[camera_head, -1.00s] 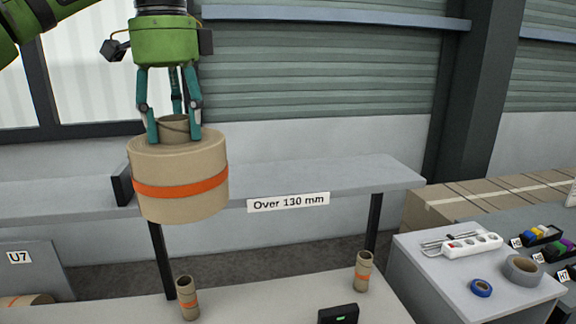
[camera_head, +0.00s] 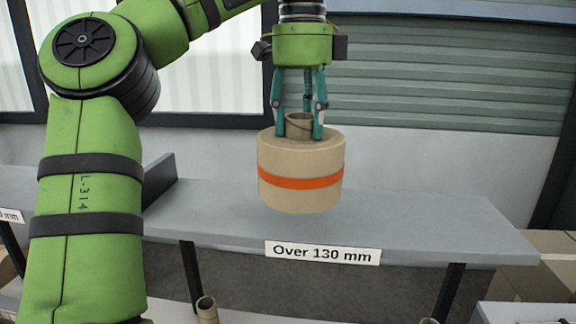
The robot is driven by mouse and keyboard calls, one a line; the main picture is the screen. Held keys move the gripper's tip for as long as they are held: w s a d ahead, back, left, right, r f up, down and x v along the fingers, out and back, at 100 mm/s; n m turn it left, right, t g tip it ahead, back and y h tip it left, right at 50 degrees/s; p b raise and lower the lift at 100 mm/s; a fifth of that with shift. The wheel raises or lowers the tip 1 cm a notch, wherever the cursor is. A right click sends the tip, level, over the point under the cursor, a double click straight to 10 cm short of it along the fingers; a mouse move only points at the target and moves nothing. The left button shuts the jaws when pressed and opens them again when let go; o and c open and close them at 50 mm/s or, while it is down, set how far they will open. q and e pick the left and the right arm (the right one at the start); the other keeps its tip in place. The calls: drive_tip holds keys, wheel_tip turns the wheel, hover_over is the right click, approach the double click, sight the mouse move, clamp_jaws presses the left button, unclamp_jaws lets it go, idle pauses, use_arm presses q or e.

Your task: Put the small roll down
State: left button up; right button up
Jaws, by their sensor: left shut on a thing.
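A brown kraft paper roll (camera_head: 300,167) with an orange band hangs upright in the middle of the head view. Its core tube sticks up from its top. My left gripper (camera_head: 299,133) is above the roll with its teal fingers shut at the core tube. The roll is over the grey shelf (camera_head: 430,220) labelled "Over 130 mm" (camera_head: 322,253). It looks a little above the shelf top, though I cannot tell the gap exactly. My right gripper is not in view.
A dark upright divider (camera_head: 160,178) stands on the shelf left of the roll. The shelf is clear to the right of the roll. A small core tube (camera_head: 207,309) stands below the shelf, near the bottom edge. Cardboard boxes (camera_head: 552,243) are at the far right.

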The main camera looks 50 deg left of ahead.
use_arm(q)
drive_tip(key=a, duration=0.1)
drive_tip(key=a+f, duration=0.1)
drive_tip(key=a, duration=0.1)
drive_tip(key=a+f, duration=0.1)
drive_tip(key=shift+w+a+p, duration=0.15)
drive_tip(key=shift+w+p, duration=0.1)
drive_tip(key=shift+p, duration=0.1)
drive_tip(key=a+f, duration=0.1)
drive_tip(key=f, duration=0.2)
drive_tip(key=a+f, duration=0.1)
drive_tip(key=f, duration=0.1)
drive_tip(key=shift+w+a+f+p, duration=0.1)
drive_tip(key=shift+w+a+p, duration=0.05)
drive_tip(key=shift+a+p, duration=0.2)
drive_tip(key=shift+f, duration=0.45)
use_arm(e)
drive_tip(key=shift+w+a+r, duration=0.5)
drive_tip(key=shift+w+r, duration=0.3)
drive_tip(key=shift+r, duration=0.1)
use_arm(q)
drive_tip(key=o, duration=1.2)
drive_tip(key=shift+f, duration=0.1)
drive_tip(key=shift+o, duration=0.4)
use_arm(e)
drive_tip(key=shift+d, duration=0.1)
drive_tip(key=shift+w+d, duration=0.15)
